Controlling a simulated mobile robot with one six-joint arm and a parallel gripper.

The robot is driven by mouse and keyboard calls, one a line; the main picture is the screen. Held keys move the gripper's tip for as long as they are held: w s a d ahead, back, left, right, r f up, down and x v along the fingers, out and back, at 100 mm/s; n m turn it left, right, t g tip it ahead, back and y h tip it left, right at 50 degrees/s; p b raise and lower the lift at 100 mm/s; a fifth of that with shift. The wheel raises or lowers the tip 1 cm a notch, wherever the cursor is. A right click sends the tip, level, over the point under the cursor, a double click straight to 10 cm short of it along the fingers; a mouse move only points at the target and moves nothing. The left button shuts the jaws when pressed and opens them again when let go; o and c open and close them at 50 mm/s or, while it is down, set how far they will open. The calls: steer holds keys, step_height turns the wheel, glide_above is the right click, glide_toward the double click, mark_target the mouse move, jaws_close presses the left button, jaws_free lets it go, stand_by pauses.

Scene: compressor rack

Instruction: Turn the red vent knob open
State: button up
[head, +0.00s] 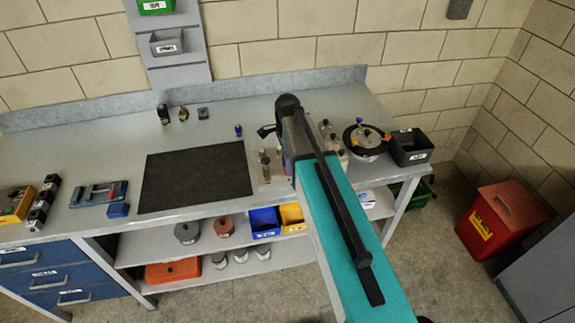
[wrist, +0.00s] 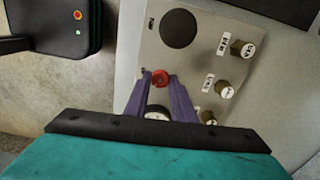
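In the wrist view the red vent knob (wrist: 160,78) sits on a light grey panel (wrist: 205,55). My gripper (wrist: 160,77) has two purple fingers, one on each side of the knob. The fingers look apart, with the knob between their tips; contact is not clear. A white round gauge (wrist: 157,113) shows between the fingers and is partly covered. In the head view my teal arm hides the red knob and most of the gripper.
In the head view a dark mat (head: 195,178) lies on the bench left of my arm. A black bin (head: 410,147) stands right of it.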

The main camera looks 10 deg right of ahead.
jaws_close()
steer(key=shift+c, duration=2.2)
jaws_free()
steer(key=shift+n, duration=0.4)
steer(key=n+b, duration=0.1)
steer(key=n, duration=0.4)
steer(key=shift+b, duration=0.35)
steer(key=n+b, duration=0.1)
steer(key=n, duration=0.5)
steer(key=shift+w+a, duration=0.1)
steer(key=n, duration=0.6)
steer(key=shift+b, duration=0.4)
steer(key=n, duration=0.6)
steer(key=shift+a, duration=0.1)
